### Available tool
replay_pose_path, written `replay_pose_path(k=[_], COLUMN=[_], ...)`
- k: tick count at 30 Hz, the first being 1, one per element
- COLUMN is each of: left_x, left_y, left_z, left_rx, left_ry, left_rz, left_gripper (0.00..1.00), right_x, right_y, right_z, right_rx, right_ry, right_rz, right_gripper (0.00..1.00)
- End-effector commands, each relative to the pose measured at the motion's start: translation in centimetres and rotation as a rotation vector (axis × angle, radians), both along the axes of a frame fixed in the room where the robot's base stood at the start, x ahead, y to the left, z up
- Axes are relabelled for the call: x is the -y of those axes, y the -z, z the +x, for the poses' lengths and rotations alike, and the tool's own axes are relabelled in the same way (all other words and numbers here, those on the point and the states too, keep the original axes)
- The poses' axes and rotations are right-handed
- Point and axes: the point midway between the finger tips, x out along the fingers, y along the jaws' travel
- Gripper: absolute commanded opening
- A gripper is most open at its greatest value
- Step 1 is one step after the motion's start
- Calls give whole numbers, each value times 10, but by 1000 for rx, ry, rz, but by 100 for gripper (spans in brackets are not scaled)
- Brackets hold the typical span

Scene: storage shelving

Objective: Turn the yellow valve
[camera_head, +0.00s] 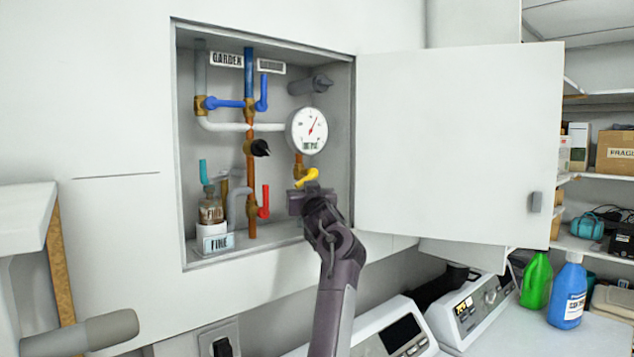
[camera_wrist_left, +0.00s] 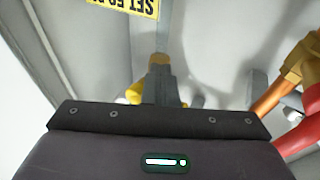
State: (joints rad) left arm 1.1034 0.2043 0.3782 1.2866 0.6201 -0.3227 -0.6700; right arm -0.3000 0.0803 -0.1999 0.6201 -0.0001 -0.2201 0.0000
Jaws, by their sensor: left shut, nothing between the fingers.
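The yellow valve (camera_head: 307,177) is a small lever on a brass fitting below the round pressure gauge (camera_head: 307,130), inside the open wall cabinet (camera_head: 265,250). My left gripper (camera_head: 312,190) is shut and empty, right at the valve's lower side. In the left wrist view, the shut fingers (camera_wrist_left: 163,88) stand in front of the yellow valve (camera_wrist_left: 134,94), which shows on both sides of them and is partly hidden. I cannot tell whether the fingers touch it. My right gripper is not in view.
Copper pipes with blue levers (camera_head: 225,103), a red lever (camera_head: 264,203) and a black knob (camera_head: 260,148) lie left of the valve. The white cabinet door (camera_head: 455,140) stands open at the right. White machines (camera_head: 465,310) stand below.

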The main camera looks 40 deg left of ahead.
Motion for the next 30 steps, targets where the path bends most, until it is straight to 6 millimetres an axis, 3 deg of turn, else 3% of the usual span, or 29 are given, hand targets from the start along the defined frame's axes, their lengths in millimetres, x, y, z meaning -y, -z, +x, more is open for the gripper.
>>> replay_pose_path(k=[30], left_x=[-1], left_y=[-16], left_z=[-13], left_rx=[1], left_ry=[-1], left_rz=[2], left_gripper=[0], right_x=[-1], right_y=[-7], right_z=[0], right_rx=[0], right_ry=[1], right_rz=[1], right_gripper=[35])
